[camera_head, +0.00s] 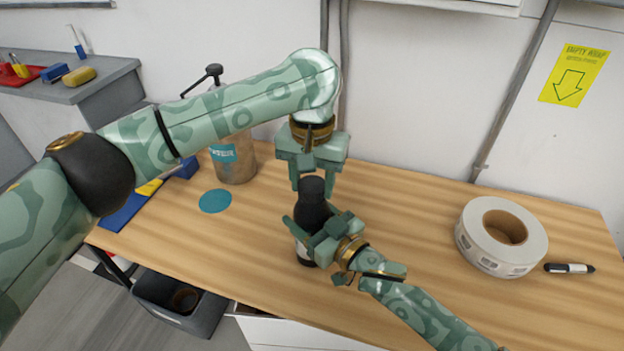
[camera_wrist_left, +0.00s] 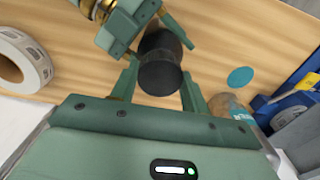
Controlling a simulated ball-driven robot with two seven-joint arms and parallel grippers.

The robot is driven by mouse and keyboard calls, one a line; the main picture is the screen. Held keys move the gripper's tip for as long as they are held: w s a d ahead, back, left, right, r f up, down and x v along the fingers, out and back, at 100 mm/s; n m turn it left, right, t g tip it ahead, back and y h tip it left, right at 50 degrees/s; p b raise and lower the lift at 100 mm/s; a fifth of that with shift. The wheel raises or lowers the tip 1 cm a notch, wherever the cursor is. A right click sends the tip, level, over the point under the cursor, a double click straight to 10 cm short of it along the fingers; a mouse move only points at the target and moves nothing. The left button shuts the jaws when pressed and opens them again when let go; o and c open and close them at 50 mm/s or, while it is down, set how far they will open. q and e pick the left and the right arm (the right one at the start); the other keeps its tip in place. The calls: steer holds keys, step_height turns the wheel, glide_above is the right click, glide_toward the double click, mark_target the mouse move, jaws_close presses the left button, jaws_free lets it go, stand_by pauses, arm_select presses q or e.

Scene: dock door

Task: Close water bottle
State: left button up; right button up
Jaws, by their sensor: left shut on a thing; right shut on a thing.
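A dark water bottle (camera_head: 305,253) with a pale band low on its side stands upright on the wooden table. Its black cap (camera_head: 313,188) is at the top, and the cap also shows in the left wrist view (camera_wrist_left: 160,76). My left gripper (camera_head: 312,184) comes down from above and is shut on the cap, one finger on each side. My right gripper (camera_head: 305,228) comes from the lower right and is shut around the bottle's body. The fingers hide part of the bottle, and the seam between cap and bottle cannot be made out.
A large roll of labels (camera_head: 480,240) and a black marker (camera_head: 569,268) lie on the right of the table (camera_head: 400,190). A teal disc (camera_head: 215,201) and a pump container (camera_head: 235,160) are at the left. A dark bin (camera_head: 180,305) stands below the front edge.

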arm_select(q)
steer(key=m, duration=1.5)
steer(key=shift+m, duration=0.4)
steer(key=m, duration=0.5)
steer(key=shift+m, duration=0.4)
steer(key=m, duration=0.4)
steer(key=o, duration=1.2)
steer(key=shift+c, duration=0.2)
step_height(320, 180, up, 12)
